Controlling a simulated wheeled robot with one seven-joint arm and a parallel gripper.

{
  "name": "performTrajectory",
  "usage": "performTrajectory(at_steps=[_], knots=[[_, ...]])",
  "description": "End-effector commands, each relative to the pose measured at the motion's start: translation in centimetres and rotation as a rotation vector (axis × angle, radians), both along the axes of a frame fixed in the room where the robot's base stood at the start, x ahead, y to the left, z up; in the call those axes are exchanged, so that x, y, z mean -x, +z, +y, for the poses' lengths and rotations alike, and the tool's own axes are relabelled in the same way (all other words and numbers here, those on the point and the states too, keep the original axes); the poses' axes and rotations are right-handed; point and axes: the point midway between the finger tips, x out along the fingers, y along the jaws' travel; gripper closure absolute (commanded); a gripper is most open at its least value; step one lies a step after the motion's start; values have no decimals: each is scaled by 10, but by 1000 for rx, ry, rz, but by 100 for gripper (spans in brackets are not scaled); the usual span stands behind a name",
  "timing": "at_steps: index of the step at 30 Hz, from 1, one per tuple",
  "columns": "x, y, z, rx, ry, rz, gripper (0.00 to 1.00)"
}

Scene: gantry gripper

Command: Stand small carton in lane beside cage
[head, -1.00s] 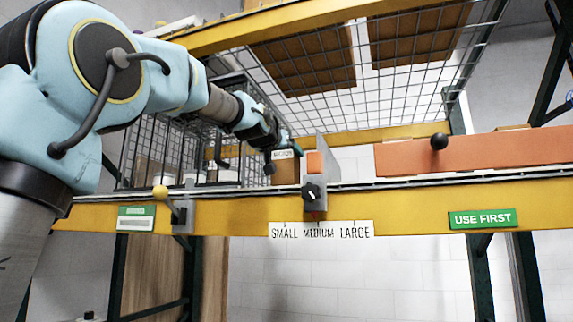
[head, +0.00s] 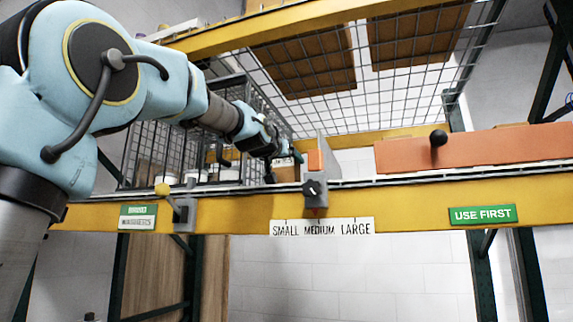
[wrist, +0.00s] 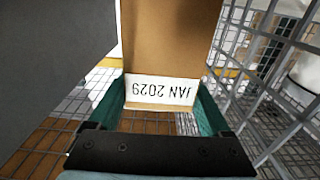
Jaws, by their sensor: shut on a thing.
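The small carton (wrist: 172,40) is brown with a white label reading JAN 2029, upside down in the wrist view. My gripper (wrist: 163,100) is shut on it, with a teal finger on each side. In the wrist view the cage mesh (wrist: 262,75) is on the right and a grey panel (wrist: 50,70) on the left. The carton's far end is out of view, so its contact with the shelf cannot be told.
A yellow beam (head: 250,213) with a SMALL MEDIUM LARGE scale (head: 321,227) runs along the front. A knob (head: 313,190) sits below the divider, and a yellow-balled lever (head: 163,189) is to the left. An orange panel (head: 480,149) stands at right.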

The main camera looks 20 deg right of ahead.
Motion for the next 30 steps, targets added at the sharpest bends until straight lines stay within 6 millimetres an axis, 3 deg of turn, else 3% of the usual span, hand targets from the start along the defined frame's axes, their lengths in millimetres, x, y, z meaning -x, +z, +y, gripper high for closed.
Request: performTrajectory(at_steps=[1, 2, 3, 6, 15, 22, 24, 30], knots=[[-4, -20, -3, -23, -4, 31, 95], [-4, -20, -3, -23, -4, 32, 95], [-4, -22, -4, -24, -4, 33, 13], [-5, -23, -4, -24, -4, 35, 2], [-5, -22, -4, -25, -4, 36, 0], [-5, -6, -4, -26, -3, 36, 0], [1, -15, 4, -23, 0, 32, 0], [23, -13, 23, -21, 0, 26, 0]])
